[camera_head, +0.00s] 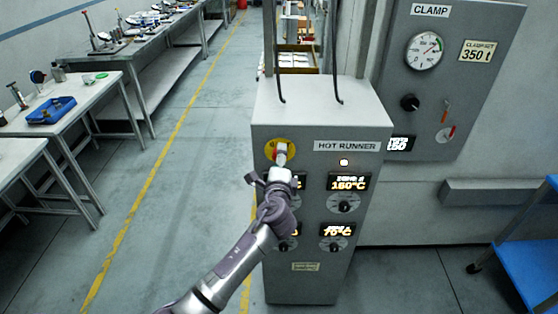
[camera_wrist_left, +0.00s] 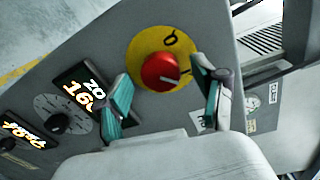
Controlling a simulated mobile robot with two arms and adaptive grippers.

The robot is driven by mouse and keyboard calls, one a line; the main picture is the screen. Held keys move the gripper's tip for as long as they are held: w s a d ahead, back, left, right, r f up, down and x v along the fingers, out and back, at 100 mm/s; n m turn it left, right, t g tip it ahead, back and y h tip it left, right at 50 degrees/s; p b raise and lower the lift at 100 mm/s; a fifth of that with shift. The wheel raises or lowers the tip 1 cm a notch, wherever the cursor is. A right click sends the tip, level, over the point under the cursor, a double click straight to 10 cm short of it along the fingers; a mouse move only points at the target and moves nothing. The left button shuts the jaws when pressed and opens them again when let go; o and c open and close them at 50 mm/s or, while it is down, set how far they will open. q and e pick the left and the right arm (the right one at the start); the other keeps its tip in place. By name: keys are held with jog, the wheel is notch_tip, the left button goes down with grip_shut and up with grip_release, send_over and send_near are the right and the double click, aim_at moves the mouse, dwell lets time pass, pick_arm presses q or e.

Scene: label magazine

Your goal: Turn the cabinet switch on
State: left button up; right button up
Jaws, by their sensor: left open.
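The grey HOT RUNNER cabinet (camera_head: 320,125) stands in the middle of the head view. Its switch is a red round knob (camera_wrist_left: 160,72) on a yellow disc (camera_wrist_left: 150,45) on the front panel; the disc also shows in the head view (camera_head: 271,147). A white line runs on the red knob. My left gripper (camera_head: 280,160) is in front of the switch and covers part of it. In the left wrist view its two fingers (camera_wrist_left: 165,92) are open, one on each side of the knob. I cannot tell whether they touch it. My right gripper is not in view.
Lit displays (camera_head: 349,182) and dials sit beside and below the switch. A lamp (camera_head: 344,162) glows under the label. A CLAMP panel (camera_head: 450,80) hangs at right, a blue cart (camera_head: 530,255) stands lower right. Benches (camera_head: 75,105) line the left; the floor between is clear.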

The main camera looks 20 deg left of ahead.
pick_arm(q)
jog(key=shift+s, duration=0.1)
jog(key=v, duration=1.1)
jog(key=shift+s+d, duration=0.2)
jog(key=shift+s, duration=0.2)
notch_tip(320, 180, down, 21)
jog(key=s+g+h+b, duration=0.2)
jog(key=g+b, duration=0.1)
jog(key=g, duration=0.1)
jog(key=s+a+f+n+g+h+b, duration=0.15)
jog(key=s+f, duration=0.35)
jog(key=f, duration=0.6)
jog(key=s+f+n+g+b, duration=0.25)
jog(key=s+f, duration=0.25)
jog(key=f, duration=0.7)
jog(key=s+a+f+n+g+b, duration=0.1)
jog(key=s+a+f+n+g, duration=0.1)
jog(key=s+f, duration=0.6)
jog(key=s+a+f+n+g+h+b, duration=0.1)
jog(key=s+f+n, duration=0.4)
jog(key=s, duration=1)
jog(key=s+a+f+n+g+b, duration=0.2)
jog(key=s+f+n+g, duration=0.1)
jog(key=s+f, duration=0.8)
jog(key=shift+s+a+f+g+b, duration=0.3)
jog(key=shift+s+a+f+g, duration=0.05)
jog(key=shift+s+g, duration=0.5)
